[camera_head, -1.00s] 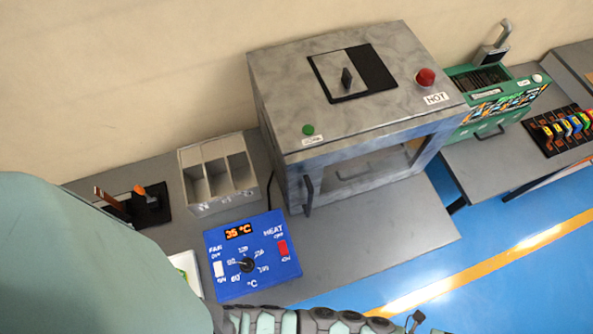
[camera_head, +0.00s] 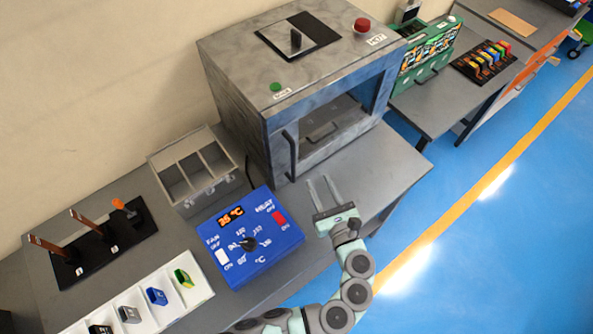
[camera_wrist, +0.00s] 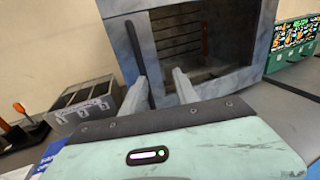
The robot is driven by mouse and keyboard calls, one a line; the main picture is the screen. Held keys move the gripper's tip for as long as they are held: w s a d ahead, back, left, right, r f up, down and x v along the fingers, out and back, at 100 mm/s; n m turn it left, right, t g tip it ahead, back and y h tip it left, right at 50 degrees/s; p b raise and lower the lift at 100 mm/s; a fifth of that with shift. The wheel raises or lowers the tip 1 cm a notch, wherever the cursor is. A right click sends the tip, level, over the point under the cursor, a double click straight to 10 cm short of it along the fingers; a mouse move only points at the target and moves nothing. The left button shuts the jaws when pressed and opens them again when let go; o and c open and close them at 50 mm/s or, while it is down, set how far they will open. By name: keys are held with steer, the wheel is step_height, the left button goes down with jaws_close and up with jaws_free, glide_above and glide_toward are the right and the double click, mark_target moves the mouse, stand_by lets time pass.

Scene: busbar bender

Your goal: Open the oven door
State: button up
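The oven (camera_head: 250,60) is a grey mottled metal box with a front door (camera_head: 345,110) framing a large window. The door looks shut. Its dark vertical handle (camera_head: 290,155) is on the door's left side. My gripper (camera_head: 319,181) is open and empty in front of the oven, low and to the right of the handle, apart from it. In the wrist view my gripper (camera_wrist: 160,76) points at the oven front. The handle (camera_wrist: 132,52) rises just behind the left fingertip, which overlaps its lower part. Racks show through the window.
A blue control box (camera_head: 250,235) reading 35 °C sits left of my gripper. A grey compartment bin (camera_head: 195,175) stands left of the oven. A white tray (camera_head: 140,305) of small blocks lies at the front left. Bare table (camera_head: 385,165) lies before the oven.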

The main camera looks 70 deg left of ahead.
mark_target(295, 158)
steer(key=shift+n+g, duration=0.4)
steer(key=shift+g, duration=0.5)
steer(key=s+a, duration=0.1)
steer(key=a, duration=0.2)
steer(key=s+a+r+p, duration=0.1)
steer(key=a, duration=0.3)
steer(key=s+a, duration=0.1)
steer(key=a, duration=0.3)
steer(key=shift+s+r+p, duration=0.15)
steer(key=shift+r+p, duration=0.15)
jaws_close()
